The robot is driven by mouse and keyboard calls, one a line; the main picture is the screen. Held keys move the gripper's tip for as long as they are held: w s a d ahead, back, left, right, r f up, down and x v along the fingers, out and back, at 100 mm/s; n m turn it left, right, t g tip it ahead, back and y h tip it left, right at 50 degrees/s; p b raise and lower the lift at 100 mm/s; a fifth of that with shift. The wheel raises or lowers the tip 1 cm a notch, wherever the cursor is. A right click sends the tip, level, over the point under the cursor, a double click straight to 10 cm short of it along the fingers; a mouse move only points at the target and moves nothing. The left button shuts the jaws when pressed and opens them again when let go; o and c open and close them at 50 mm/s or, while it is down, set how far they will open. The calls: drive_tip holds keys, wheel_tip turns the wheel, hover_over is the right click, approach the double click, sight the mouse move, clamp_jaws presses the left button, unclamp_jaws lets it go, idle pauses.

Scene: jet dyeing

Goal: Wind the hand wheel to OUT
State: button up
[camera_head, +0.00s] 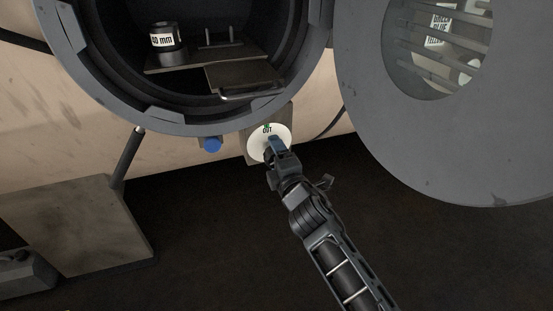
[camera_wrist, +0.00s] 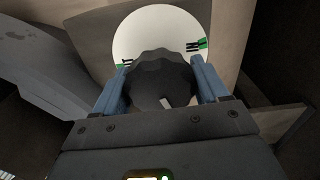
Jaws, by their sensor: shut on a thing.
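The hand wheel (camera_wrist: 158,75) is a dark knob with a scalloped rim, in the middle of the wrist view. My gripper (camera_wrist: 160,68) is shut on it, with one blue finger on each side. A pale mark (camera_wrist: 167,102) shows on the wheel's near side. Behind the wheel is a round white dial (camera_wrist: 150,30) with green marks. One label at its right reads IN; another at its left is partly hidden. In the head view my gripper (camera_head: 277,146) covers the wheel and part of the dial (camera_head: 256,146), where OUT shows near the top.
Above the dial is the open round vessel mouth (camera_head: 185,125), with a labelled dark cylinder (camera_head: 167,55) on a shelf inside. The large round door (camera_head: 440,150) stands open at the right.

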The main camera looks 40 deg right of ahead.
drive_tip(key=m+b, duration=0.1)
drive_tip(key=m, duration=0.1)
drive_tip(key=m+b, duration=0.1)
drive_tip(key=m, duration=0.1)
drive_tip(key=shift+d+f+m, duration=0.1)
drive_tip(key=shift+f+m, duration=0.1)
drive_tip(key=shift+m, duration=0.2)
drive_tip(key=m+b, duration=0.3)
drive_tip(key=m, duration=0.2)
drive_tip(key=shift+f+b, duration=0.1)
drive_tip(key=shift+b, duration=0.25)
drive_tip(key=m+b, duration=0.3)
drive_tip(key=m, duration=0.2)
drive_tip(key=shift+m+b, duration=0.3)
drive_tip(key=shift+m, duration=0.1)
drive_tip(key=m+b, duration=0.2)
drive_tip(key=m, duration=0.2)
drive_tip(key=shift+m+b, duration=0.3)
drive_tip(key=o, duration=0.7)
drive_tip(key=shift+o, duration=1.4)
drive_tip(key=shift+r, duration=0.2)
